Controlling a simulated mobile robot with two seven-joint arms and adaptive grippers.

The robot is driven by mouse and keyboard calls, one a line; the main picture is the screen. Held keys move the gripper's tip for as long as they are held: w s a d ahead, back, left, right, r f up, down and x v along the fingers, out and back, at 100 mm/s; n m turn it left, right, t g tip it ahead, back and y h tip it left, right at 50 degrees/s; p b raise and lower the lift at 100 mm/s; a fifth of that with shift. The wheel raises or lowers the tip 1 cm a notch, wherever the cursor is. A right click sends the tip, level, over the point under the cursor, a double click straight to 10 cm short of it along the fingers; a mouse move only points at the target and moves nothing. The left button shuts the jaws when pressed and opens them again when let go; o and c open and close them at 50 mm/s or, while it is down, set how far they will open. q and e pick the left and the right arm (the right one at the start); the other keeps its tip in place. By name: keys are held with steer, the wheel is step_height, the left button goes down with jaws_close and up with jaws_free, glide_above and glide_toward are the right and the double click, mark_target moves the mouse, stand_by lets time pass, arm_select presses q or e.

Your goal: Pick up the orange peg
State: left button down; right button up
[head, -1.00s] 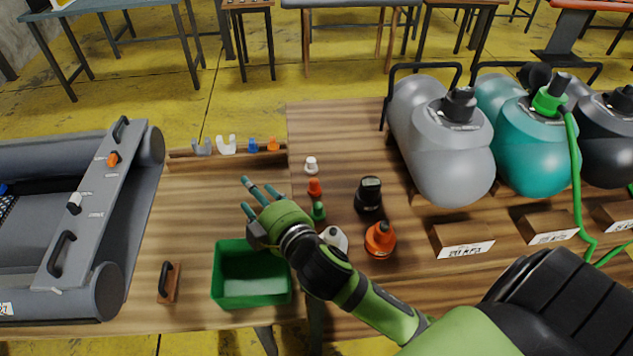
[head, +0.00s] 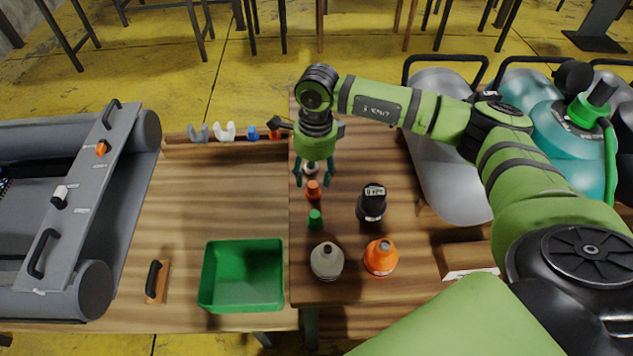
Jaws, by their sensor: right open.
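The small orange peg (head: 313,190) stands on the wooden table, in a column between a white peg (head: 311,169) behind it and a green peg (head: 315,219) in front. My right gripper (head: 313,180) points down over this column, its fingers open and spread to either side of the white and orange pegs. Nothing is between the fingertips that I can see held. The gripper partly hides the white peg; the orange one shows clearly. I cannot tell how high the fingertips are above the table. My left gripper is not in view.
A green bin (head: 243,303) sits front left.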

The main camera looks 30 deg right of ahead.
mark_target(313, 184)
steer(key=shift+d+h, duration=0.3)
steer(key=shift+d, duration=0.35)
steer(key=shift+f+p, duration=0.3)
steer(key=shift+p, duration=0.05)
steer(key=f, duration=0.1)
steer(key=f+p, duration=0.1)
steer(key=f, duration=0.1)
steer(key=w+f+p, duration=0.1)
steer(key=f, duration=0.1)
steer(key=shift+w+a+f, duration=0.1)
steer(key=shift+a+f, duration=0.05)
steer(key=shift+a, duration=0.2)
steer(key=shift+f, duration=0.35)
steer(key=c, duration=1)
